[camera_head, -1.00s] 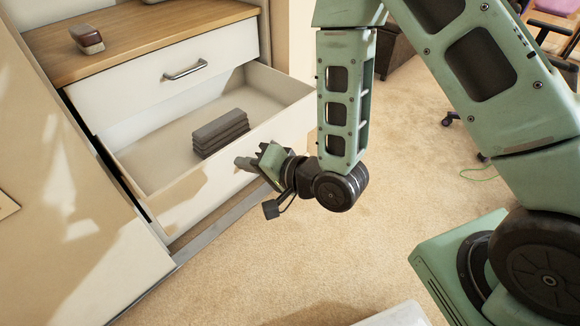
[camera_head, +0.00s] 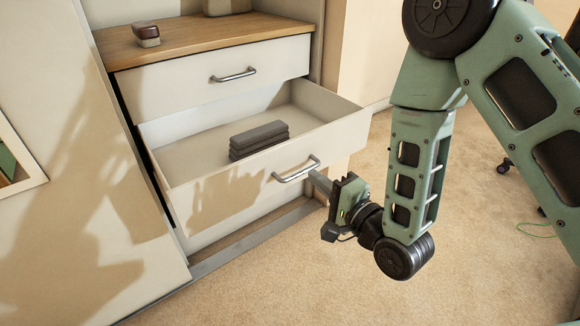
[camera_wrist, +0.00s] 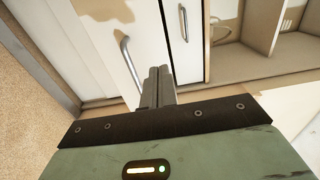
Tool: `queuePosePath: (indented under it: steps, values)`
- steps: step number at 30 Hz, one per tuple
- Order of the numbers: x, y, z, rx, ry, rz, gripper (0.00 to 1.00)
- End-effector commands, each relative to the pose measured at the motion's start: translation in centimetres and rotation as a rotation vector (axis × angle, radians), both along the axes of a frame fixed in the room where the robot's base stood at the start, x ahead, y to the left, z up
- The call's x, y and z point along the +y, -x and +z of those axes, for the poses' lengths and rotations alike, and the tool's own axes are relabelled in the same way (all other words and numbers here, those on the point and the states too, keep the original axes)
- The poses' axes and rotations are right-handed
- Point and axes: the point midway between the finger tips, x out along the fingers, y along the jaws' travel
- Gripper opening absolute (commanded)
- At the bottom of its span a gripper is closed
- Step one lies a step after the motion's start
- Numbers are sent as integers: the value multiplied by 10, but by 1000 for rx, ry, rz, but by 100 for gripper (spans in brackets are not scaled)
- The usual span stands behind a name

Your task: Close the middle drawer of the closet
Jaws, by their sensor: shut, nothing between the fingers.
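The middle drawer (camera_head: 235,200) of the white closet stands pulled out, with its inside open to view. A dark grey folded stack (camera_head: 258,142) lies in it. Its silver bar handle (camera_head: 297,170) is on the front face. My gripper (camera_head: 317,178) is shut and empty, with its fingertips at or very near the drawer front, just right of the handle and slightly below it. Contact cannot be told. In the wrist view the shut fingers (camera_wrist: 158,88) point at a white front with a handle (camera_wrist: 131,62) to their left.
The drawer above (camera_head: 215,88) is closed under a wooden top (camera_head: 200,38), which carries a small brown-and-white object (camera_head: 146,35). A light panel (camera_head: 60,200) stands at the left. Carpet (camera_head: 270,285) in front is clear.

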Motion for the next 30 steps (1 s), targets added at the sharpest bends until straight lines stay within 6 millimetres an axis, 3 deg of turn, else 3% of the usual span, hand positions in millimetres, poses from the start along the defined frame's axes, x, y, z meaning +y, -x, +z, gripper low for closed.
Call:
queuePosePath:
  steps: [17, 30]
  values:
    - [7, -9, -5, -2, -2, -3, 0]
    - [50, -73, -2, 0, -1, -4, 0]
